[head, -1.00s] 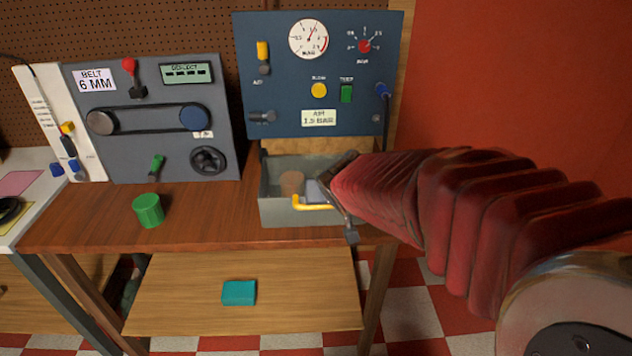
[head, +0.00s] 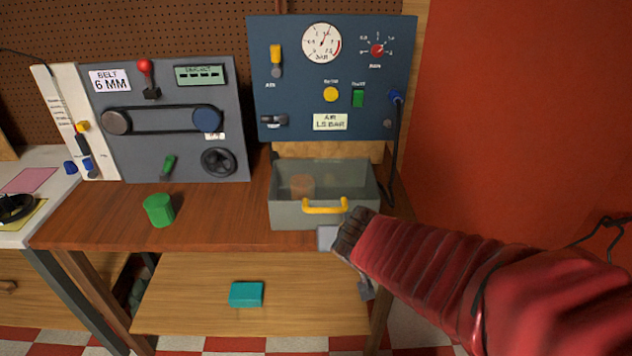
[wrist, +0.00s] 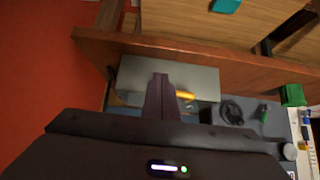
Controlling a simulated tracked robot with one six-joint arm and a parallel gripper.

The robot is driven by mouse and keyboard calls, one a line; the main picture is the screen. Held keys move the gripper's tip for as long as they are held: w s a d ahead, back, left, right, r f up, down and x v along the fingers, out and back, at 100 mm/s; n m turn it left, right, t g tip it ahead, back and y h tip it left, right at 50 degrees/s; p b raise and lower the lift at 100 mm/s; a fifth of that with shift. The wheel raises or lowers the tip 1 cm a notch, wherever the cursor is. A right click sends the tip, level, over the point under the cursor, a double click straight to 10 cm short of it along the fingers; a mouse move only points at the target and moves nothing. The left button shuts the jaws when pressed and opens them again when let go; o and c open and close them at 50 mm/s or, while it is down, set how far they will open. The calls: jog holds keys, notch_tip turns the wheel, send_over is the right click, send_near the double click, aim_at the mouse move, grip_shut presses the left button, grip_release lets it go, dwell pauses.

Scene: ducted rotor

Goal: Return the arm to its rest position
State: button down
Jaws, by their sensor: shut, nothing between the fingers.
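My arm, in a red ribbed sleeve, reaches in from the right of the head view. Its end with my gripper (head: 340,238) is just in front of the lower right of the grey bin (head: 290,214). In the wrist view my gripper (wrist: 160,78) shows dark fingers together with nothing between them. They overlap the bin (wrist: 205,82) in that picture, beside its yellow handle (wrist: 185,96). I cannot tell the exact gap to the bin. The bin holds a brown cylinder (head: 302,186).
A green cylinder (head: 159,210) stands on the wooden bench (head: 225,215). A teal block (head: 246,294) lies on the lower shelf. The belt panel (head: 215,100) and blue air panel (head: 290,95) stand behind. A red wall (head: 520,110) is at the right.

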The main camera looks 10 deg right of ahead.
jog(key=shift+s+a+f, duration=0.1)
jog(key=shift+s+f, duration=0.15)
jog(key=shift+s, duration=0.15)
dwell(0.3)
jog(key=s+d+n+g+h, duration=0.15)
jog(key=s+g, duration=0.25)
jog(key=s, duration=0.5)
jog(key=s+a+r+n+y, duration=0.1)
jog(key=s+a+r+y, duration=0.2)
jog(key=s+a+r, duration=0.2)
jog(key=shift+s+a+r+t, duration=0.15)
jog(key=shift+s+r+t, duration=0.25)
jog(key=shift+s+r, duration=0.4)
